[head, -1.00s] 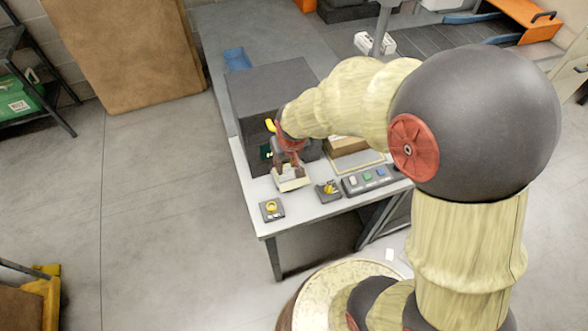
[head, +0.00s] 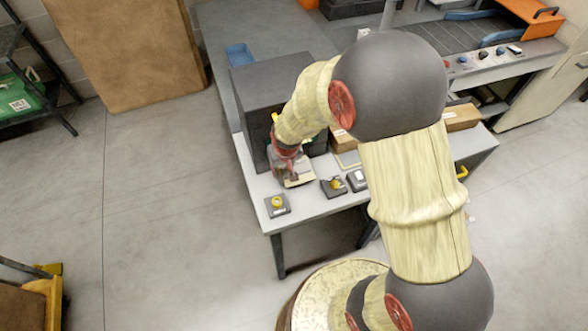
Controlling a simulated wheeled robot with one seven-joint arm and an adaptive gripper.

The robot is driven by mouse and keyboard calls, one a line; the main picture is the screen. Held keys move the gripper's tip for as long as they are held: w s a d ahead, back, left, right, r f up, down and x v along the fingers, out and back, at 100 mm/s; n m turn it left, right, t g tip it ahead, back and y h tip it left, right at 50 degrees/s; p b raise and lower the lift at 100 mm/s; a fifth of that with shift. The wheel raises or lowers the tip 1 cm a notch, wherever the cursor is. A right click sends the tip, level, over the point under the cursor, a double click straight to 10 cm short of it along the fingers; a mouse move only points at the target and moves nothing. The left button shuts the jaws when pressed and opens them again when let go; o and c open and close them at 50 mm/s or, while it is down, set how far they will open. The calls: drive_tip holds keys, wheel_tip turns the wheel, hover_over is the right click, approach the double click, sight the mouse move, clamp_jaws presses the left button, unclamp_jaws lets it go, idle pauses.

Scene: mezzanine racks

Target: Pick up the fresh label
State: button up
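My gripper (head: 287,172) is at the front of a large dark box-shaped machine (head: 278,105) on the white-topped table (head: 247,183). A small pale cream piece (head: 298,183) lies right by my fingers, low over the tabletop. I cannot tell whether it is the fresh label, part of a device, or touching the fingers. No other label can be made out clearly on the table. My fingers are small and partly merged with the red wrist parts, so their opening is unclear.
Small control boxes with a yellow button (head: 278,203) and a yellow switch (head: 333,186) stand along the table's front edge. A cardboard box (head: 461,117) is at the table's right. A blue tray (head: 240,56) lies behind the machine. Open floor is to the left.

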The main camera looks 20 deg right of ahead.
drive_tip(key=shift+c, duration=0.7)
drive_tip(key=c, duration=0.4)
clamp_jaws()
drive_tip(key=shift+r, duration=0.1)
